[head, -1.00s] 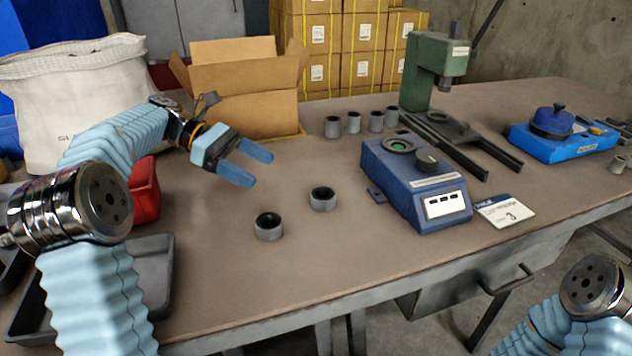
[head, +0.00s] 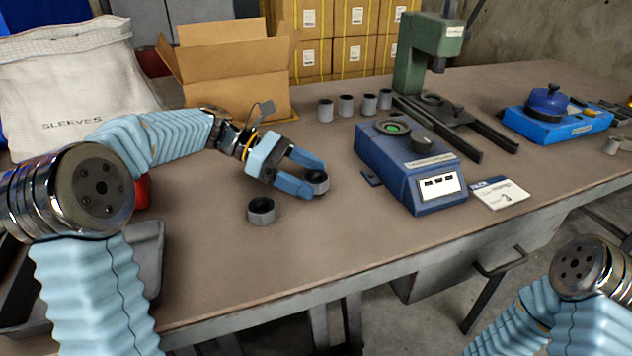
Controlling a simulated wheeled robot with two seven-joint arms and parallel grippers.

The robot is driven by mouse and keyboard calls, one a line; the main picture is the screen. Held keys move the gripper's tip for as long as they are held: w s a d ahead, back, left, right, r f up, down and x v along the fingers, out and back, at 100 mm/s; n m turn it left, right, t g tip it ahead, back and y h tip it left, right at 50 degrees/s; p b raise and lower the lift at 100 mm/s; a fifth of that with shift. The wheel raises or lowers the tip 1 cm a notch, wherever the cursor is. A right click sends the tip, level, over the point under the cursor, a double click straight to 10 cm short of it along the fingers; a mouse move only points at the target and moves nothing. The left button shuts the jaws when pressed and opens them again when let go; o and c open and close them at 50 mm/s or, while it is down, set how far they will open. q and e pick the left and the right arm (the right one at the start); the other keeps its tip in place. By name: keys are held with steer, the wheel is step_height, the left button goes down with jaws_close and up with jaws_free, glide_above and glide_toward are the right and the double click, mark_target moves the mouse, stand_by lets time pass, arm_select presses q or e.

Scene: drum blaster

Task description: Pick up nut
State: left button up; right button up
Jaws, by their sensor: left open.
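Two short grey ring-shaped nuts with dark bores stand on the brown table. The nearer nut (head: 261,211) stands free, in front of my left gripper. The other nut (head: 319,182) is at the fingertips of my left gripper (head: 314,177). The gripper is open, its blue fingers reaching to the right, and they partly cover this nut. I cannot tell whether the fingers touch it. My right gripper is out of view; only part of my right arm shows at the lower right.
Several similar grey rings (head: 347,106) stand in a row behind. A blue device (head: 410,165) with a green-lit top is to the right, beside a white card (head: 499,193). A green press (head: 428,50) and open cardboard box (head: 235,80) are farther back.

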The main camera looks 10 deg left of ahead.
arm_select(q)
steer(key=shift+d+f, duration=0.1)
steer(key=shift+d, duration=0.15)
steer(key=c, duration=1.3)
